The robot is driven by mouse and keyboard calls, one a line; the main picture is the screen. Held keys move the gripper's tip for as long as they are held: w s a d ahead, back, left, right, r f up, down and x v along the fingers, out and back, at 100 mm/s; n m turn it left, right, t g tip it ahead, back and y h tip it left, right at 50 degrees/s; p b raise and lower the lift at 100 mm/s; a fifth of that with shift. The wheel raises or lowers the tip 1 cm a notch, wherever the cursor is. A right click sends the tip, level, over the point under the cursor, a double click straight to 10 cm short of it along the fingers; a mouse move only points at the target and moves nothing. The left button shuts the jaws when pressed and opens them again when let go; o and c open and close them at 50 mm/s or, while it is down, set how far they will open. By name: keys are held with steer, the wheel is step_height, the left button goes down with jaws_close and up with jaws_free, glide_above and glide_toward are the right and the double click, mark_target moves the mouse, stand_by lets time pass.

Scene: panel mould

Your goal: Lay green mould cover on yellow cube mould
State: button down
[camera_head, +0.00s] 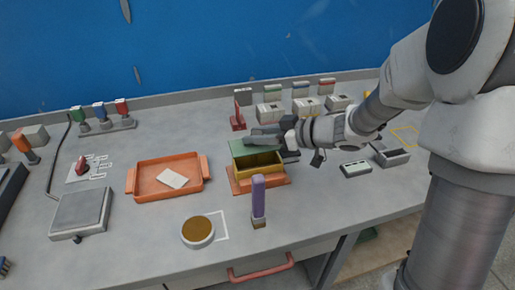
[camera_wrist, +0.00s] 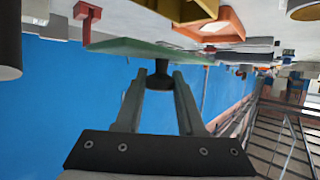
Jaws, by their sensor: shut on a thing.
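The yellow cube mould (camera_head: 262,168) stands on an orange base near the middle of the bench, its open top facing up. It also shows at the top of the wrist view (camera_wrist: 182,10). The green mould cover (camera_head: 242,147) is at the mould's back side, and the front of the opening is uncovered. In the wrist view the cover (camera_wrist: 135,48) is a thin plate with a dark knob (camera_wrist: 162,78). My gripper (camera_wrist: 160,76) is shut on this knob. In the head view my gripper (camera_head: 280,138) partly hides the cover. I cannot tell whether cover and mould touch.
A purple-handled tool (camera_head: 258,195) stands upright just in front of the mould. An orange tray (camera_head: 150,180) lies to the left, and a round brown-filled dish (camera_head: 198,231) at the front left. A red stand (camera_head: 238,115) and several grey blocks stand behind.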

mark_target(257, 149)
steer(key=shift+f+b, duration=0.55)
steer(key=shift+f, duration=1.15)
steer(key=shift+f, duration=0.6)
steer(key=c, duration=0.5)
jaws_free()
